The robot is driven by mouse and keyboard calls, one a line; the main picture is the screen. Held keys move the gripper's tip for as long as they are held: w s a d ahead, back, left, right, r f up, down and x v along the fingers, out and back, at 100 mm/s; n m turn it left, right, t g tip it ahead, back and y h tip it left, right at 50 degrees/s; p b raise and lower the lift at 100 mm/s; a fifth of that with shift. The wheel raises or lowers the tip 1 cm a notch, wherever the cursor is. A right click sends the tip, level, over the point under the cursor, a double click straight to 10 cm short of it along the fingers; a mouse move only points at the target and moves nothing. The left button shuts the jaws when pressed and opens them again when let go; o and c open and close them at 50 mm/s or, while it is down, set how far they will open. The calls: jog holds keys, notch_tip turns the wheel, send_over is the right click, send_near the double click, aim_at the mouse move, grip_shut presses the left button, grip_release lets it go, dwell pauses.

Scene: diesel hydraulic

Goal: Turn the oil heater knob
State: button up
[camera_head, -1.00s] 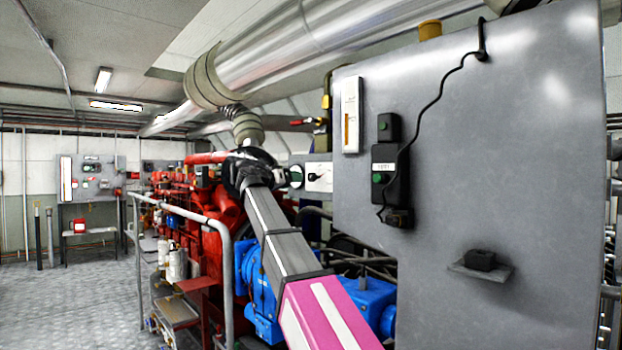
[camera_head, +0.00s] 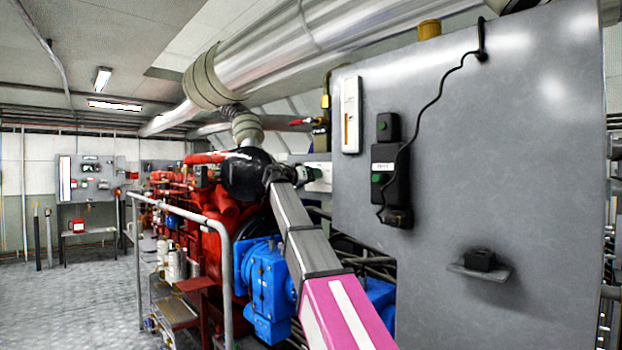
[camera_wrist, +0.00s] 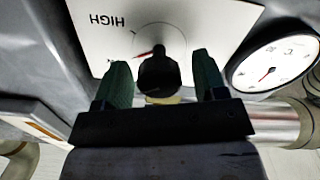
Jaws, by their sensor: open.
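The oil heater knob (camera_wrist: 158,74) is black and sits on a white panel (camera_wrist: 100,35) marked HIGH, which appears upside down in the wrist view. A red pointer mark shows beside the knob. My gripper (camera_wrist: 160,82) is open, with one green finger on each side of the knob and visible gaps between. I cannot tell how deep the knob sits between the fingers. In the head view the white panel (camera_head: 320,174) is partly hidden behind my wrist, and the knob is not visible there.
A round dial gauge (camera_wrist: 272,70) is right of the panel in the wrist view. A large grey cabinet (camera_head: 480,170) stands close on the right of my arm. A blue machine part (camera_head: 265,290) is below, and a grey handrail (camera_head: 180,210) is left.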

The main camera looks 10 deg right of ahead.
jog(key=c, duration=0.9)
jog(key=shift+n, duration=0.4)
jog(key=n, duration=0.5)
jog(key=shift+w, duration=0.1)
jog(key=n, duration=0.6)
jog(key=shift+f, duration=0.15)
jog(key=shift+n, duration=0.3)
jog(key=o, duration=0.9)
